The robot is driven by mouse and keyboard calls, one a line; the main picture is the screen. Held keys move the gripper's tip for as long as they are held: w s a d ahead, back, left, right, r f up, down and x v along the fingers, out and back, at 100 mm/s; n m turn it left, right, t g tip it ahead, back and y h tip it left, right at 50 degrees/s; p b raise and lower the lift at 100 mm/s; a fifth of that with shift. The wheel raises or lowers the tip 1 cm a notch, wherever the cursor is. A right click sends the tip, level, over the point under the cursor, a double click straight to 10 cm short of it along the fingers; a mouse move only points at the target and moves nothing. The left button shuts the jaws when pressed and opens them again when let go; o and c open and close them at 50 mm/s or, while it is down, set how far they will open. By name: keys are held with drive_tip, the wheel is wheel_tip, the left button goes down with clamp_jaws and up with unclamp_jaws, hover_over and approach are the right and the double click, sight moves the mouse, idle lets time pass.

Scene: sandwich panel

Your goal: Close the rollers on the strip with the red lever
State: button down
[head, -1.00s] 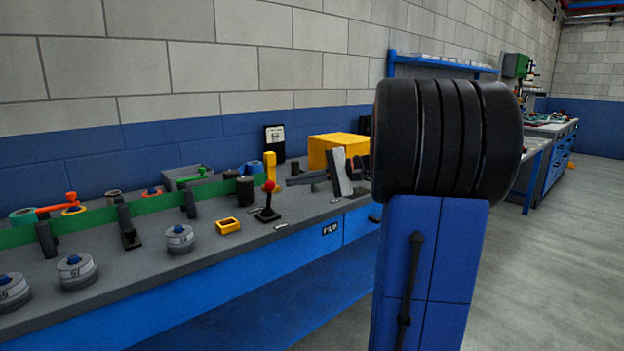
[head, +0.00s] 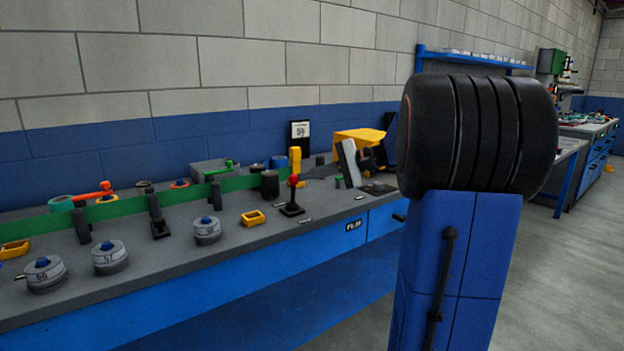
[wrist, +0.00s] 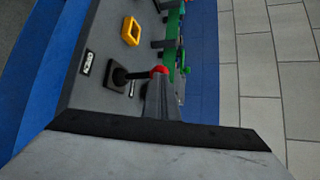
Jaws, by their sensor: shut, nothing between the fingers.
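The red lever (head: 292,197) stands upright on the bench, a red knob on a dark stick and black base. It also shows in the wrist view (wrist: 133,75). My gripper (head: 312,174) is shut and empty, just right of the lever in the head view. In the wrist view my gripper (wrist: 160,84) has its fingertips close to the red knob; I cannot tell whether they touch. The green strip (head: 110,211) runs along the bench to a dark roller (head: 270,184) behind the lever. I cannot make out a second roller or any gap at the strip.
A yellow post (head: 295,159) stands behind the lever. A yellow frame (head: 253,218) and several grey round weights (head: 207,231) lie along the front of the bench (head: 170,262). Dark upright guides (head: 155,208) stand along the strip. The wall is close behind.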

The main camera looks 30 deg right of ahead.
drive_tip(key=w, duration=0.1)
drive_tip(key=w+g, duration=0.1)
drive_tip(key=w+m+g, duration=0.1)
drive_tip(key=shift+r+h, duration=0.3)
drive_tip(key=shift+r, duration=0.05)
drive_tip(key=shift+s, duration=0.15)
drive_tip(key=shift+s+f, duration=0.35)
drive_tip(key=shift+s, duration=0.25)
